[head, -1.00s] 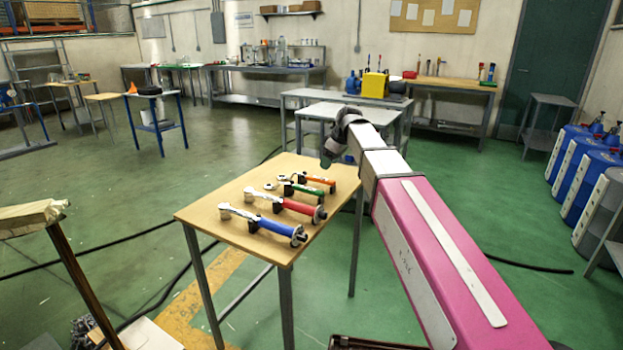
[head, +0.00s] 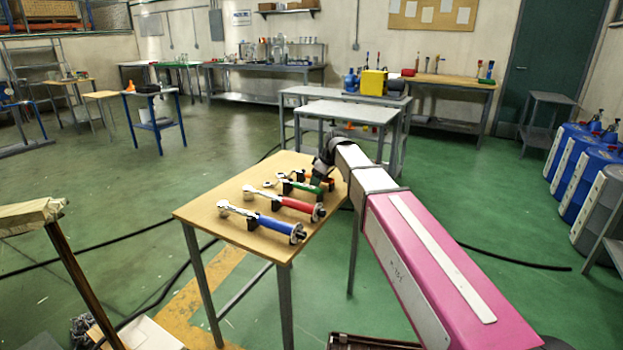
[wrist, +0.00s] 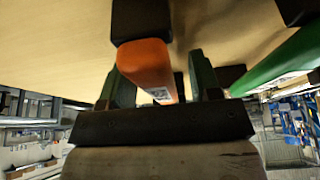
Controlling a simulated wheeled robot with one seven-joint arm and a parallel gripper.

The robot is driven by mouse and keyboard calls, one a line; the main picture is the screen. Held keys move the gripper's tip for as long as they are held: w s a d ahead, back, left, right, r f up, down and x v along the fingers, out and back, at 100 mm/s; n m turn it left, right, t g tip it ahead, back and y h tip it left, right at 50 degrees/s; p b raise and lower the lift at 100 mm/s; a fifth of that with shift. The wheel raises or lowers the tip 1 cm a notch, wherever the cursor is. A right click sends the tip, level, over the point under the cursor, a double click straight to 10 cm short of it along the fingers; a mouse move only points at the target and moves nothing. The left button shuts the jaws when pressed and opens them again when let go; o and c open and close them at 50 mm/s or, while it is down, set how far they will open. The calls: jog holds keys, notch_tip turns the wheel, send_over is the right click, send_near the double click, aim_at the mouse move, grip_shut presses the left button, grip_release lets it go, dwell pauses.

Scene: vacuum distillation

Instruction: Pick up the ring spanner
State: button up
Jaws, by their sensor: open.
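Several tools with coloured handles lie side by side on black holders on a wooden table (head: 215,210). The orange-handled one (head: 309,175) is farthest back, then the green one (head: 303,186), the red one (head: 296,204) and the blue one (head: 274,225). Their heads are too small to tell surely which is the ring spanner. My gripper (wrist: 160,74) is open, with its fingers on either side of the orange handle (wrist: 147,64) in the wrist view, with visible gaps. The green handle (wrist: 285,60) is to the right. In the head view my wrist partly hides the orange tool.
Black holders (wrist: 141,20) support the handles close to my fingers. The table's left front corner is clear. A grey table (head: 350,113) stands behind, and a wooden piece on a post (head: 30,214) is at the left.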

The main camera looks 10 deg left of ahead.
jog(key=shift+a+f, duration=0.1)
jog(key=shift+f, duration=0.15)
grip_shut()
dwell(1.3)
